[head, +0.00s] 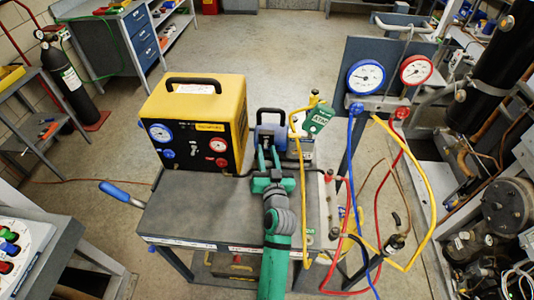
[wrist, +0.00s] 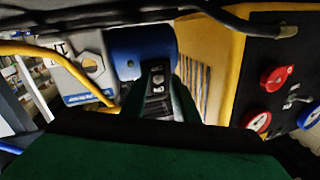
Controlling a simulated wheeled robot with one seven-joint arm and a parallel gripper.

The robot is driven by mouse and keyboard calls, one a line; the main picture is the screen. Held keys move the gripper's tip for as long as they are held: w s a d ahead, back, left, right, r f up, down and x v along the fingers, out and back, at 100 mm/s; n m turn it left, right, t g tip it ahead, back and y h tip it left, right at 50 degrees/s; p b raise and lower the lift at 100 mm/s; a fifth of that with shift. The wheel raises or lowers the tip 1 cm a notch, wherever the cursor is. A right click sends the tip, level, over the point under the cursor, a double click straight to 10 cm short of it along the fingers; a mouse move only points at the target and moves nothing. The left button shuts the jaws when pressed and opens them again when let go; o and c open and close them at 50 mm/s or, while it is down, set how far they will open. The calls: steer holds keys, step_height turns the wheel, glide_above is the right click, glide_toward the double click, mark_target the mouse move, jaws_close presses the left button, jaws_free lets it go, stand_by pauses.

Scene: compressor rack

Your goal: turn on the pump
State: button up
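The pump is a blue motor body (head: 268,136) on the cart, right of the yellow box; its blue round housing also shows in the wrist view (wrist: 130,48). A black switch with pale markings (wrist: 157,77) sits on the pump's near side in the wrist view. My green gripper (head: 268,153) is right in front of the pump. In the wrist view its two dark green fingers (wrist: 158,92) stand apart, one on each side of the switch, with nothing held between them. I cannot tell whether the fingertips touch the pump or which way the switch is set.
A yellow and black recovery unit (head: 198,110) stands close on the left. Blue and red gauges (head: 366,77) with hanging hoses are farther right. The cart's left top (head: 185,205) is clear.

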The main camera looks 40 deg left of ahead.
mark_target(266, 144)
steer(key=shift+c, duration=0.3)
jaws_close()
steer(key=shift+r, duration=0.15)
steer(key=shift+r+m+g+h, duration=0.3)
steer(key=shift+r+g+h, duration=0.15)
steer(key=shift+g+h, duration=0.35)
steer(key=shift+w+r+g+h, duration=0.15)
steer(key=shift+r+g+h, duration=0.6)
steer(key=shift+g+h, duration=0.4)
steer(key=shift+w+a+r+m+g+h, duration=0.15)
steer(key=shift+r+m+g+h, duration=0.15)
steer(key=shift+g+h, duration=0.4)
steer(key=shift+w+r+m+g+h, duration=0.15)
steer(key=shift+r+m+g+h, duration=0.15)
steer(key=shift+g, duration=0.65)
